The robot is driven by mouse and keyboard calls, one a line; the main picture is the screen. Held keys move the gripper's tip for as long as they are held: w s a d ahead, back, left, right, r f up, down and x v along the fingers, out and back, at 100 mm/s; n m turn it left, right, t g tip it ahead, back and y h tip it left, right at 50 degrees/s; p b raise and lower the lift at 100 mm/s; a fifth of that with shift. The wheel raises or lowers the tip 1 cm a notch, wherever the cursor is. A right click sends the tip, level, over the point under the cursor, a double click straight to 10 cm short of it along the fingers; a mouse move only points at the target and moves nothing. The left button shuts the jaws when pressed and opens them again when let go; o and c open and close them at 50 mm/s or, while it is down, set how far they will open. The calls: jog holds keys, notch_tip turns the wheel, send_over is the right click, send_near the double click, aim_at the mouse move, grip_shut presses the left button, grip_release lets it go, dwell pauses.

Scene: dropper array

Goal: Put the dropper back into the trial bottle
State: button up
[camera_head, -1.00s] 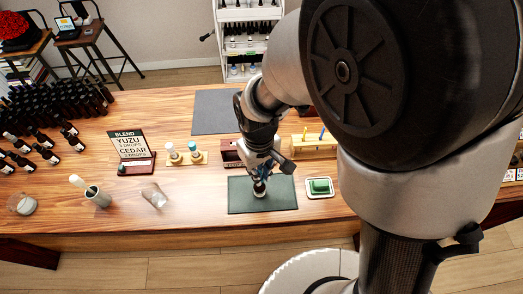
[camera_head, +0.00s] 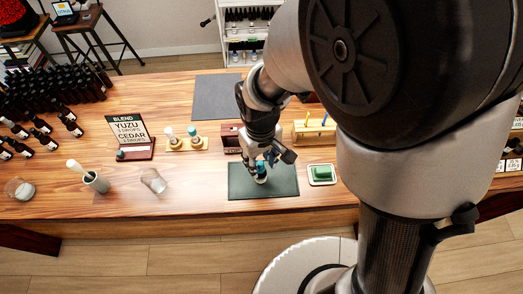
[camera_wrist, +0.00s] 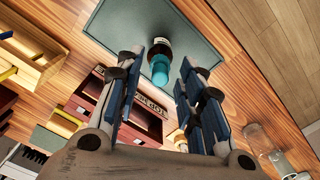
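The trial bottle (camera_head: 261,180) is a small dark bottle standing on the dark green mat (camera_head: 285,184). A dropper with a teal top (camera_head: 261,170) sits at its mouth; the wrist view shows the teal top (camera_wrist: 160,72) in line with the dark bottle (camera_wrist: 158,44). Whether the dropper is fully seated is hard to tell. My gripper (camera_head: 264,159) is just above the bottle. In the wrist view its fingers (camera_wrist: 160,65) stand apart on either side of the teal top, with a visible gap on both sides.
A wooden holder (camera_head: 187,149) with white- and teal-topped droppers, a blend sign (camera_head: 130,136), a dark red box (camera_head: 229,139), a wooden rack (camera_head: 315,139) and a tray with a green pad (camera_head: 321,174) surround the mat. A tilted glass (camera_head: 153,181) is at left. The mat's left part is clear.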

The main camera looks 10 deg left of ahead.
jog(key=shift+r, duration=0.1)
notch_tip(320, 180, up, 12)
jog(key=s+d+r+m+t+b, duration=0.1)
jog(key=s+d+m+t+b, duration=0.1)
jog(key=d, duration=0.8)
jog(key=s+d+r+m+t+b, duration=0.2)
jog(key=s+d+m+b, duration=0.2)
jog(key=d, duration=0.6)
jog(key=s+m, duration=0.2)
jog(key=s, duration=0.1)
jog(key=shift+d+t, duration=0.25)
jog(key=shift+t, duration=0.05)
jog(key=shift+s, duration=0.1)
dwell(0.8)
